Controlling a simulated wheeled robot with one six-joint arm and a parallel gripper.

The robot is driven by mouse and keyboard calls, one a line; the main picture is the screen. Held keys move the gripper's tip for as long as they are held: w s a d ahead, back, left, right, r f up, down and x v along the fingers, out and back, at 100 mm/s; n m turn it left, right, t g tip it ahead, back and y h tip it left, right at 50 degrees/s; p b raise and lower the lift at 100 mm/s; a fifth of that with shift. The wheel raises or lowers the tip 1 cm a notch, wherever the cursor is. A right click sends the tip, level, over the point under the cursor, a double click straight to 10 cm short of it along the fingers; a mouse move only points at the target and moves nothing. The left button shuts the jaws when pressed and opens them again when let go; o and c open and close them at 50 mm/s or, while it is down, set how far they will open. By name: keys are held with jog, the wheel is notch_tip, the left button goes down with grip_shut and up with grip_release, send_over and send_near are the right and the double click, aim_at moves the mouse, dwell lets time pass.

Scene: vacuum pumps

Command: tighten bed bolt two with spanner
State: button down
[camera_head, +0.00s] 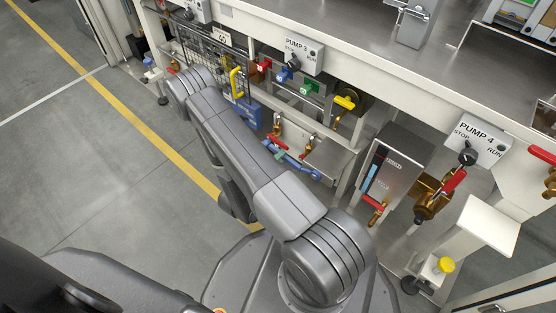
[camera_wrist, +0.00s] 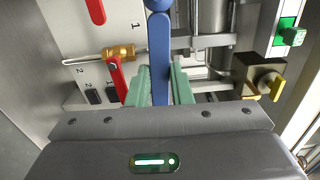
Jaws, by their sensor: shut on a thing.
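The blue spanner (camera_wrist: 161,60) runs lengthwise up the wrist view, its upper end cut off at the top edge. My gripper (camera_wrist: 160,82) is shut on its handle, with one pale green finger on each side. In the head view the blue spanner (camera_head: 300,165) shows low beside the pump frame, below brass fittings with red levers. My gripper is mostly hidden behind my arm there, with a bit of green (camera_head: 281,155) showing at the spanner. I cannot pick out bed bolt two in either view, nor tell whether the spanner touches a bolt.
In the wrist view a brass valve (camera_wrist: 118,53) and a red lever (camera_wrist: 117,78) are close left of the spanner. In the head view a steel box (camera_head: 395,175) stands right of the spanner; open floor (camera_head: 110,180) lies left.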

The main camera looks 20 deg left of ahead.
jog(key=shift+d+f+n+b, duration=0.1)
jog(key=shift+f+n+b, duration=0.5)
jog(key=shift+f+n, duration=0.5)
dwell(1.3)
jog(key=shift+d+f+n, duration=0.15)
jog(key=shift+f+n, duration=0.55)
jog(key=shift+f, duration=0.15)
dwell(1.1)
jog(key=shift+r, duration=0.1)
jog(key=shift+r+m+p, duration=0.4)
jog(key=shift+r+m, duration=0.3)
jog(key=shift+r, duration=0.1)
jog(key=shift+s+a, duration=0.1)
jog(key=shift+a, duration=0.1)
jog(key=shift+s+a, duration=0.15)
jog(key=shift+s, duration=0.25)
dwell(0.5)
